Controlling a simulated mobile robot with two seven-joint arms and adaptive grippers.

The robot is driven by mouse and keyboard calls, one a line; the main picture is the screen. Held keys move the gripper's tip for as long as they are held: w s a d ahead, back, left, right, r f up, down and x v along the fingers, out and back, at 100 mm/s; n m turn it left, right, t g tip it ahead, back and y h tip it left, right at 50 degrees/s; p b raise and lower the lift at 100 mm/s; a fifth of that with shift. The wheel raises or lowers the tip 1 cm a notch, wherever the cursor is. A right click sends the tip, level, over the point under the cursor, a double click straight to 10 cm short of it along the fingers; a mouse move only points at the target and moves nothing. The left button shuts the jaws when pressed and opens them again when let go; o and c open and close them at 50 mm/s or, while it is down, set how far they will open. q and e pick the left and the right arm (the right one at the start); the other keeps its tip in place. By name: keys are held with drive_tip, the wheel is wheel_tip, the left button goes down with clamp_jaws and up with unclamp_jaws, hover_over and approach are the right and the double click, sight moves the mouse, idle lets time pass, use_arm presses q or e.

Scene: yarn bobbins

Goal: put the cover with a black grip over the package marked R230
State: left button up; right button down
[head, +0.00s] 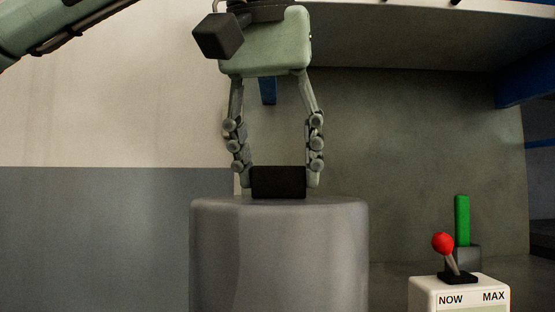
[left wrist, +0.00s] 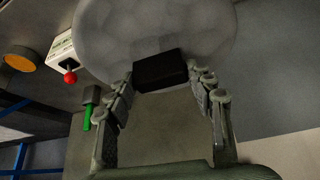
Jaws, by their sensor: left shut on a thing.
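A large grey, rounded cover (head: 280,250) fills the lower middle of the head view, with a black block-shaped grip (head: 278,182) on its top. My left gripper (head: 278,178) is above the cover, its two fingers shut on the black grip from either side. In the left wrist view the black grip (left wrist: 160,70) lies between the fingertips, with the pale cover (left wrist: 150,25) behind it. No package marked R230 shows in either view. My right gripper is not in view.
A white box (head: 460,293) labelled NOW and MAX, with a red-knobbed lever (head: 442,242), stands at the lower right. A green upright piece (head: 462,220) on a dark base is behind it. An orange-yellow disc (left wrist: 20,58) shows in the left wrist view. A shelf edge hangs overhead at the right.

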use_arm(q)
drive_tip(key=shift+f, duration=0.25)
drive_tip(key=o, duration=1.7)
drive_tip(key=shift+c, duration=0.2)
drive_tip(key=shift+r, duration=0.1)
drive_tip(key=v, duration=1.1)
drive_tip(key=shift+s+r, duration=0.3)
